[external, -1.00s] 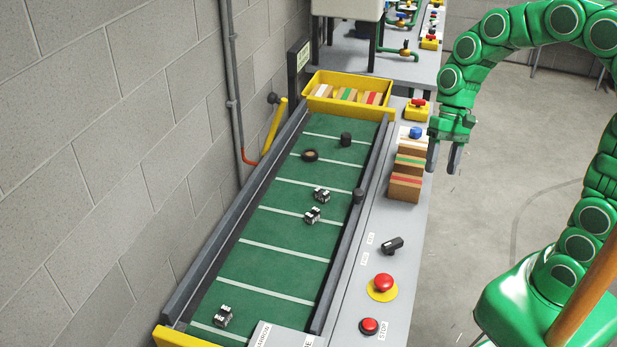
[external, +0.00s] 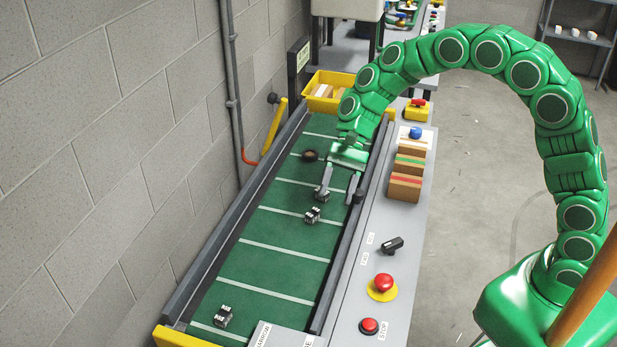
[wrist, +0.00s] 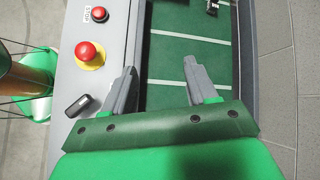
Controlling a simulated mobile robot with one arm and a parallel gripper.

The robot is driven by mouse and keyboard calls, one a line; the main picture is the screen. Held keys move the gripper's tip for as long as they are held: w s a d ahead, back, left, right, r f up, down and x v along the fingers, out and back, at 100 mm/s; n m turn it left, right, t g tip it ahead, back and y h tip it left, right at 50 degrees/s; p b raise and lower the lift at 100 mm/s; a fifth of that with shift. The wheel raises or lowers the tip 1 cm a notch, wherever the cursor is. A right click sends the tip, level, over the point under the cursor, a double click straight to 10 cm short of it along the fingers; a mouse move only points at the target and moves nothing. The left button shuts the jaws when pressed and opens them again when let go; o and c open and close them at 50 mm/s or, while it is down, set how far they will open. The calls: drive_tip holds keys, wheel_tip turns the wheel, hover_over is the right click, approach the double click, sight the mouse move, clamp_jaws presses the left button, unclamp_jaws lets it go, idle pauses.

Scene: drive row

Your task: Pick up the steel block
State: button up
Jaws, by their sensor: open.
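Small dark-and-silver blocks lie on the green conveyor belt (external: 270,262): one mid-belt (external: 313,215) and one near the front end (external: 223,316). A dark spot at my left fingertip may be another, mostly hidden. I cannot tell which is the steel block. My gripper (external: 338,197) is open over the belt, its fingers pointing down, just behind the mid-belt block. In the wrist view my gripper (wrist: 158,73) is open, with only bare belt and a white line between its fingers. One block (wrist: 212,7) shows at the top edge there.
Raised dark rails (external: 215,235) border the belt. A dark cylinder (external: 358,196) stands by the right rail, and a dark round piece (external: 310,155) lies farther back. Striped boxes (external: 405,186), a black switch (external: 391,244) and red buttons (external: 383,282) line the right side. A yellow bin (external: 318,103) is behind.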

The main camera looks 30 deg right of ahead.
drive_tip(key=w+a+f+m+g+y, duration=0.1)
drive_tip(key=a+f, duration=0.3)
drive_tip(key=a, duration=0.3)
drive_tip(key=a+f+m+y, duration=0.1)
drive_tip(key=a+f, duration=0.2)
drive_tip(key=a, duration=0.4)
drive_tip(key=m+g+y, duration=0.1)
drive_tip(key=m+g, duration=0.1)
drive_tip(key=m, duration=0.1)
approach(227, 307)
drive_tip(key=shift+s+a+f, duration=0.4)
drive_tip(key=shift+f, duration=0.05)
drive_tip(key=shift+s+a+f+y, duration=0.3)
drive_tip(key=shift+a+f, duration=0.15)
drive_tip(key=shift+a, duration=0.2)
drive_tip(key=shift+x, duration=3.65)
drive_tip(key=shift+s+d, duration=0.1)
drive_tip(key=shift+s, duration=0.05)
clamp_jaws()
